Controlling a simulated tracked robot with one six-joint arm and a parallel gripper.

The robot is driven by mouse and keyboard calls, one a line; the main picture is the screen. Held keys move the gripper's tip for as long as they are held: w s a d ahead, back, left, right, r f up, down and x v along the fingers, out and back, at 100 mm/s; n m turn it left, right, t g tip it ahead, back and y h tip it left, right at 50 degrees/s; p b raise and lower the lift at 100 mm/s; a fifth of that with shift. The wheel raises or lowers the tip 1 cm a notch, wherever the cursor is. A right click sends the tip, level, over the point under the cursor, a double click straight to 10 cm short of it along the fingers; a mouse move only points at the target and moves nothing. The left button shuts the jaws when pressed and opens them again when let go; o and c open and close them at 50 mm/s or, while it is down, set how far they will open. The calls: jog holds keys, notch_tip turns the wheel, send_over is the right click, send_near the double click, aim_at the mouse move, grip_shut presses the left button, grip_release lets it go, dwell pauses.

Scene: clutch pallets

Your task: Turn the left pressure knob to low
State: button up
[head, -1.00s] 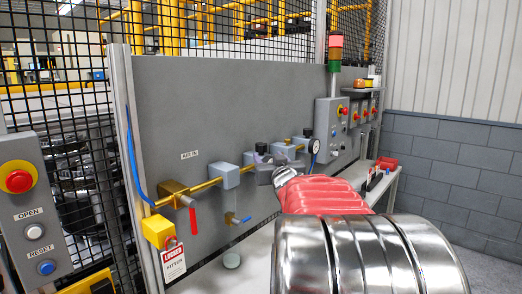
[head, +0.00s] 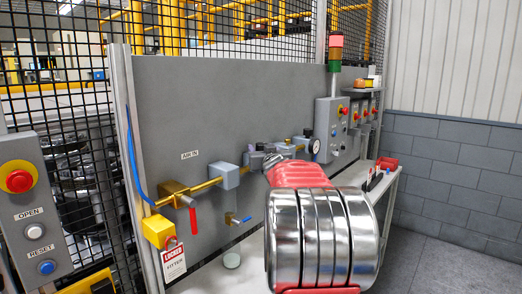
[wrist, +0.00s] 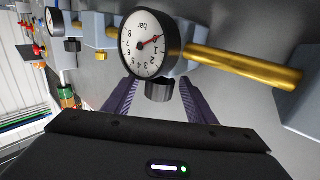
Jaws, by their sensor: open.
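In the wrist view a black knob (wrist: 160,91) sits below a round white pressure gauge (wrist: 150,45) marked bar, its red needle pointing up and right in the picture. My gripper (wrist: 160,98) is open, with one purple finger on each side of this knob; I cannot tell whether they touch it. In the head view my gripper (head: 270,160) is at the left regulator on the brass pipe, and my wrist hides most of that gauge and knob. The right regulator's black knob (head: 307,132) stands further along, beside its gauge (head: 314,146).
A brass pipe (wrist: 245,68) runs along the grey panel (head: 230,100). A red-handled valve (head: 193,220) and a yellow lockout with tag (head: 160,232) are at the left. A control box with stack light (head: 335,50) stands to the right.

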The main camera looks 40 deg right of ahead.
jog(key=shift+w+d, duration=0.15)
jog(key=shift+w, duration=0.1)
jog(key=c, duration=0.9)
jog(key=shift+a, duration=0.3)
jog(key=shift+c, duration=0.7)
jog(key=shift+d, duration=0.25)
jog(key=shift+r, duration=0.1)
